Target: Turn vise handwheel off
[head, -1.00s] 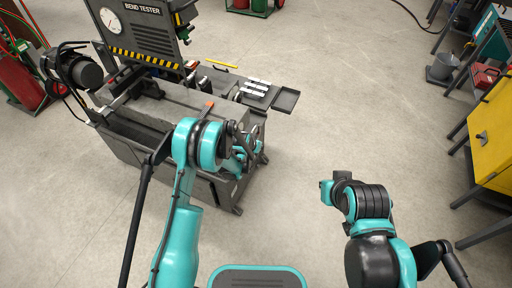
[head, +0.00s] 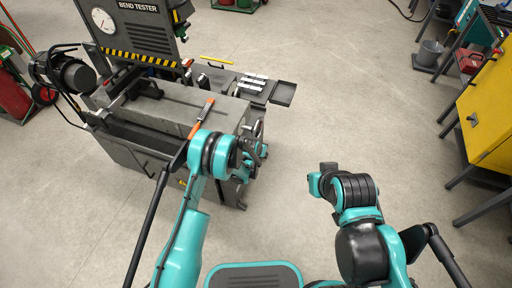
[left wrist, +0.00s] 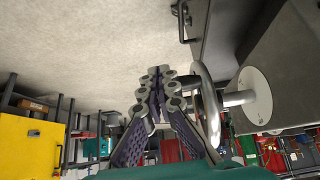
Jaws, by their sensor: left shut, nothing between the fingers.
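The handwheel (left wrist: 208,105) shows in the left wrist view as a grey metal ring, seen nearly edge-on. A short shaft joins it to a round pale plate (left wrist: 256,95) on the side of the dark machine body (left wrist: 285,60). My left gripper (left wrist: 158,85) is shut and empty, just left of the wheel rim in that view.
The bend tester (head: 136,30) stands at the upper left with its bench (head: 172,112). An orange-handled tool (head: 202,118) lies on the bench top. A yellow cabinet (head: 487,115) stands at right. The floor between is clear.

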